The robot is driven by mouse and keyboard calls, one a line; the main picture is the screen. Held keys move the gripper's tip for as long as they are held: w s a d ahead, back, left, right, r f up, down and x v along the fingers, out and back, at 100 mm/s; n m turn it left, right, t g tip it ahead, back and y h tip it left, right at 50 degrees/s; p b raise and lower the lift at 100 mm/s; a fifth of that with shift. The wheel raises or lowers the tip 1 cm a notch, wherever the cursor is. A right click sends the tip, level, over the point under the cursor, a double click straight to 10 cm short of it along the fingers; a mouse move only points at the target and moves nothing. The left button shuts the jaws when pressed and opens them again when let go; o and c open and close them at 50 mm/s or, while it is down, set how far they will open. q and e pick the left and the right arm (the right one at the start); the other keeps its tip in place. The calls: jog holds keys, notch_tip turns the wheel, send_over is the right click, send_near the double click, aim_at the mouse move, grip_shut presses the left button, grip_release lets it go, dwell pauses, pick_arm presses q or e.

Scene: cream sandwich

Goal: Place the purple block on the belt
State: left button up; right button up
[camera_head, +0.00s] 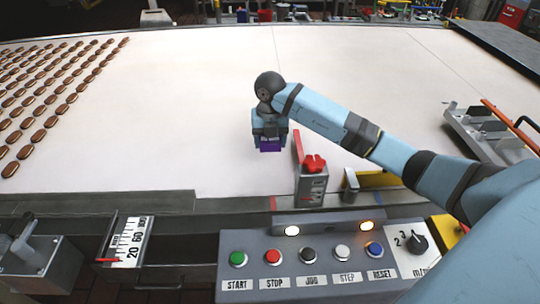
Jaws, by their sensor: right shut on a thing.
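The purple block (270,146) shows at the lower end of my right gripper (269,138). My right arm comes in from the right and reaches over the front part of the white belt (180,110). The gripper is shut on the block, and its body hides most of the block's top. I cannot tell whether the block touches the belt or is held just above it. My left gripper is not in view.
Rows of brown biscuits (40,122) lie on the belt's left side. A red knob (314,163) on a grey post stands right of the block at the belt's front edge. A button panel (310,268) is in front. The middle belt is clear.

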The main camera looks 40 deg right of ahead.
aim_at(270, 162)
jog(key=shift+f, duration=3.05)
jog(key=shift+f, duration=0.1)
jog(key=shift+f, duration=0.1)
jog(key=o, duration=1)
jog(key=shift+c, duration=0.2)
notch_tip(270, 162, up, 12)
jog(key=shift+r, duration=0.2)
